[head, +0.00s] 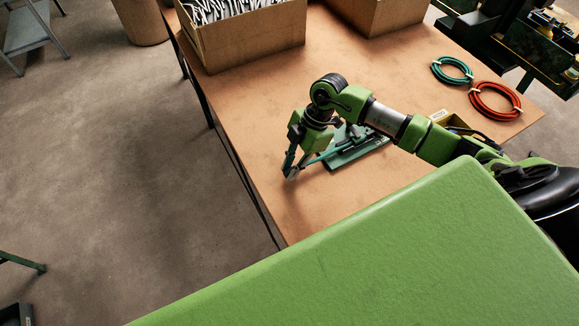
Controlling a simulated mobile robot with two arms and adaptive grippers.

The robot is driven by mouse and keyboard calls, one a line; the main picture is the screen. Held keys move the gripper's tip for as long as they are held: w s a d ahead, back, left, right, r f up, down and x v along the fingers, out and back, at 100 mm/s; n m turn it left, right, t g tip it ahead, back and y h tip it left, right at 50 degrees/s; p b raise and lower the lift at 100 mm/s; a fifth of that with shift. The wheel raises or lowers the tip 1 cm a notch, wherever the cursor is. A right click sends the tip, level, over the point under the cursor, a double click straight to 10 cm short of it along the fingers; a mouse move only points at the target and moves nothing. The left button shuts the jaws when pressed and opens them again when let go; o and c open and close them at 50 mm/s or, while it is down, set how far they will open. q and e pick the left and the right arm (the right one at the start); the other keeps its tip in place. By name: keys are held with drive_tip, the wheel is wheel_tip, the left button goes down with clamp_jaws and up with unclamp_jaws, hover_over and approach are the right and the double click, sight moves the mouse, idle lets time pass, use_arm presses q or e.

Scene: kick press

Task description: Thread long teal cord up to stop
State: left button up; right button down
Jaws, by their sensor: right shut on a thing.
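My right gripper (291,174) reaches in from the right and points down over the near-left part of the workbench. It is shut on one end of a thin teal cord (325,154). The cord runs from the fingertips up and right toward a flat teal-green fixture (357,155) on the bench. My arm partly hides the fixture, so I cannot tell whether the cord passes into it or where a stop is. My left gripper is not in view.
A coiled teal cord (452,70) and a coiled red-orange cord (496,100) lie at the bench's right. A small yellow bin (453,119) sits behind my arm. Cardboard boxes (250,40) stand at the back. The wooden bench (265,105) is clear left of the gripper.

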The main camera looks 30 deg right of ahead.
drive_tip(key=c, duration=1.8)
unclamp_jaws()
drive_tip(key=shift+c, duration=0.2)
drive_tip(key=shift+p+v, duration=2.85)
drive_tip(key=shift+v, duration=0.7)
